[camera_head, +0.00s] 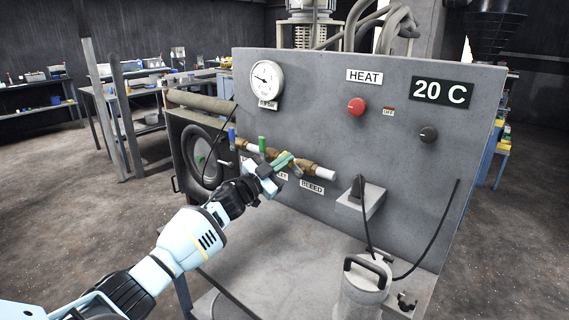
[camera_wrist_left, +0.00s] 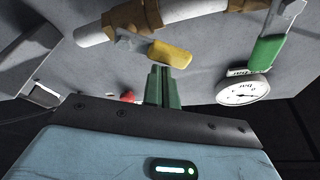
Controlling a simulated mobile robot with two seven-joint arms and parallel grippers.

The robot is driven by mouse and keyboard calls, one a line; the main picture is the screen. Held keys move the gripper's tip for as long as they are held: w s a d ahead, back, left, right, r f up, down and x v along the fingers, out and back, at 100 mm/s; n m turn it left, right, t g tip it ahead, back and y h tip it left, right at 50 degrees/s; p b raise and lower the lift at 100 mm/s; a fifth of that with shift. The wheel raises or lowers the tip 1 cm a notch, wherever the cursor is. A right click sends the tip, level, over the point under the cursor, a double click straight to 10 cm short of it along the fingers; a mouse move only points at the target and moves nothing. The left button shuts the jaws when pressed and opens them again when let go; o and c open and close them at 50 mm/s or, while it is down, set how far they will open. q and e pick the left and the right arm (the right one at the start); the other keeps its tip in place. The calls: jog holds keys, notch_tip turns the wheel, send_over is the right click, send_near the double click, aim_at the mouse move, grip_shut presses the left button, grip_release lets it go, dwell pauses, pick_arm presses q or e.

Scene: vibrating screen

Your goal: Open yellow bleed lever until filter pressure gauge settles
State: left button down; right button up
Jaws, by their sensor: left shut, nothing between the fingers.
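The yellow bleed lever (camera_wrist_left: 170,53) shows in the left wrist view, just beyond my fingertips, near a brass valve on a white pipe. In the head view my gripper largely hides it. My left gripper (camera_head: 285,160) is at the pipe above the BLEED label (camera_head: 312,187); its green fingers are shut with nothing between them, also seen in the wrist view (camera_wrist_left: 163,75). I cannot tell whether they touch the lever. The round white pressure gauge (camera_head: 266,79) is on the panel's upper left, its needle pointing up-left. My right gripper is not in view.
A green lever (camera_head: 262,145) and a blue lever (camera_head: 232,136) stand on the pipe left of my gripper. A red button (camera_head: 357,106) and dark knob (camera_head: 428,134) are on the grey panel (camera_head: 400,170). A handled canister (camera_head: 362,290) with a black cable stands at lower right.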

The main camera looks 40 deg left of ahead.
pick_arm(q)
jog(key=n, duration=0.1)
jog(key=a+f+n+y, duration=0.1)
jog(key=n, duration=0.1)
jog(key=shift+w, duration=0.35)
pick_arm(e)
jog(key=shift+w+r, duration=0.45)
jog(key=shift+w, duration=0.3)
pick_arm(q)
jog(key=shift+f, duration=0.1)
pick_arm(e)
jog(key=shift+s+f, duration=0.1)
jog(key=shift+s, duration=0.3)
